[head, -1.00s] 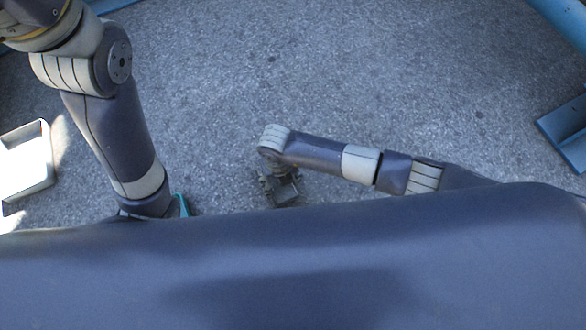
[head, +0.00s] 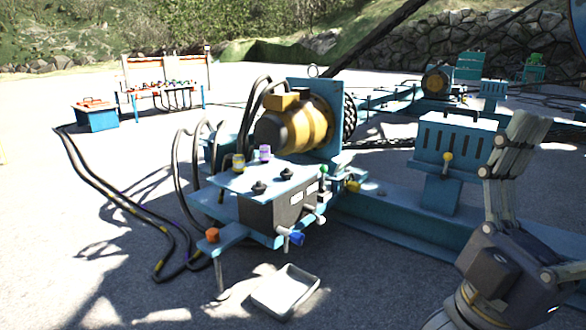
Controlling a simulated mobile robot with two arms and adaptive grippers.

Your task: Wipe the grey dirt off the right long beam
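A long blue beam (head: 405,215) runs low along the ground from the middle to the right edge, behind my gripper. I cannot tell for sure that it is the right long beam. A small pale patch (head: 374,189) shows on its top; whether it is dirt is unclear. My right gripper (head: 525,125) stands in front of the beam at the right, its fingers pointing up. They overlap in this view, so their opening is unclear, and I see nothing held in them. My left gripper is out of view.
A blue machine with a yellow motor (head: 295,125) and a control box (head: 275,210) stands in the middle. A white tray (head: 258,299) lies on the ground before it. Cables (head: 120,200) lie at the left. A blue slotted box (head: 433,145) rises above the beam.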

